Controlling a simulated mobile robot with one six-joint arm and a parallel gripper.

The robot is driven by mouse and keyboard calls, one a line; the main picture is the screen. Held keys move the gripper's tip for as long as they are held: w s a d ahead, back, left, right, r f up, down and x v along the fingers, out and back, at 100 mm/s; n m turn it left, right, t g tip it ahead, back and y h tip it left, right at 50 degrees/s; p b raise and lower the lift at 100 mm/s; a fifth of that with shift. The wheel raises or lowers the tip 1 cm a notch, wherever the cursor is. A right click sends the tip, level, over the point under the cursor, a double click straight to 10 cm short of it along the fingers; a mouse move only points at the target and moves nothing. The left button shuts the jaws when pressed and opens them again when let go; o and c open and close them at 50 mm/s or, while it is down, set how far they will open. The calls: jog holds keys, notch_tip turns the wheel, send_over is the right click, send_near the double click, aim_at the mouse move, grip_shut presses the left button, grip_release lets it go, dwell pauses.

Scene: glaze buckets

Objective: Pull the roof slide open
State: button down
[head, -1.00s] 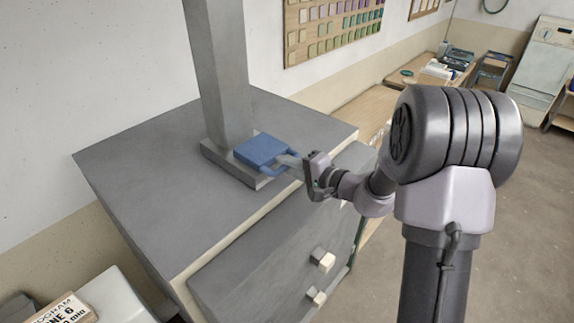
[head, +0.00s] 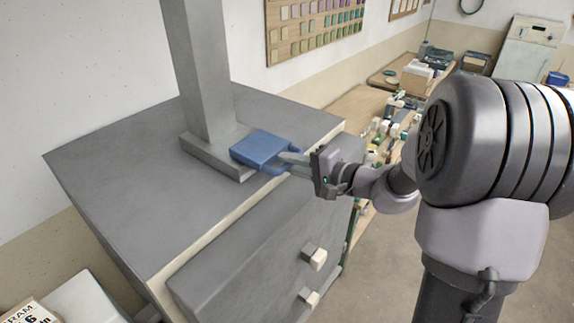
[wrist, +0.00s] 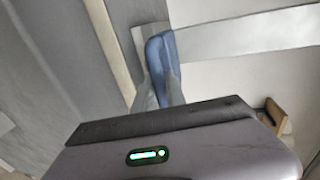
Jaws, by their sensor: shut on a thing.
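The roof slide (head: 260,148) is a flat blue plate with a looped handle at its right end. It sticks out of the right side of the grey collar (head: 195,152) at the foot of a square grey flue on the kiln-like cabinet's roof. My gripper (head: 283,162) reaches in from the right and is shut on the slide's handle. In the wrist view the blue slide (wrist: 157,50) shows edge-on beyond my fingers. The exact grip on the handle is partly hidden there by my gripper's body.
The grey cabinet (head: 110,160) has a flat, mostly clear top. Its front carries pale knobs (head: 318,259) below my gripper. A wooden bench (head: 352,108) with small coloured items stands behind my arm. Open floor lies to the right.

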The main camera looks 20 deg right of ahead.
jog(key=c, duration=1.4)
grip_release()
jog(key=shift+d, duration=0.1)
jog(key=shift+o, duration=0.2)
jog(key=b+v, duration=0.3)
jog(key=v, duration=1.4)
jog(key=shift+s, duration=0.25)
jog(key=shift+d+r, duration=0.1)
jog(key=s+a+f+n+g+h+b, duration=0.15)
jog(key=s+a+f+g+b, duration=0.25)
jog(key=a+f+b, duration=0.5)
jog(key=s+a+f+n+g+b, duration=0.25)
jog(key=a+f+b, duration=0.4)
jog(key=f, duration=0.45)
jog(key=s+a+f+n+h+b, duration=0.1)
jog(key=s+f+h+b, duration=0.1)
jog(key=s+f+b, duration=0.2)
jog(key=s+f+n+h+b, duration=0.1)
jog(key=s+f+h+b, duration=0.2)
jog(key=f+b, duration=0.7)
jog(key=shift+s+a+f+h+b, duration=0.35)
jog(key=shift+s+a+f, duration=0.05)
jog(key=shift+s+f, duration=0.4)
